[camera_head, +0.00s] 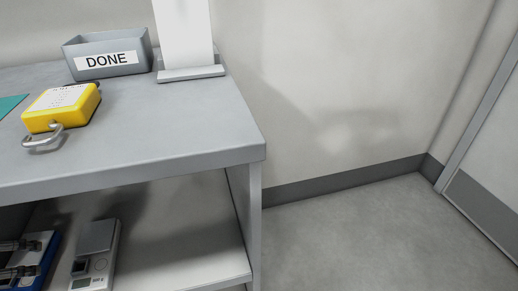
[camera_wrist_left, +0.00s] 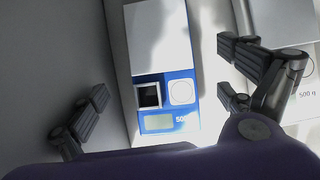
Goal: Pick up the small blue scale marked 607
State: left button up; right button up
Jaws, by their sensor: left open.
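The small blue scale (camera_head: 48,256) lies on the lower shelf at the left edge of the head view, partly hidden by my left gripper (camera_head: 20,259). In the left wrist view the blue scale (camera_wrist_left: 166,108) shows a pale square plate, a dark square window, a round white disc and a small display. Part of a "500" marking shows; I cannot read 607. My left gripper (camera_wrist_left: 163,85) is open, with fingers on both sides of the blue scale in that view. I cannot tell whether they touch it. My right gripper is not in view.
A grey scale marked 500 g (camera_head: 96,254) stands close to the right on the lower shelf (camera_head: 190,262). Above is the tabletop (camera_head: 170,120), with a yellow padlock-shaped block (camera_head: 62,106), a grey DONE bin (camera_head: 108,55) and a white sheet stand (camera_head: 190,73).

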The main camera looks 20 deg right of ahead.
aim_at(22, 264)
pick_arm(q)
jog(key=b+x, duration=0.2)
jog(key=x, duration=0.3)
jog(key=shift+f, duration=0.1)
jog(key=shift+c, duration=0.9)
jog(key=c, duration=1.4)
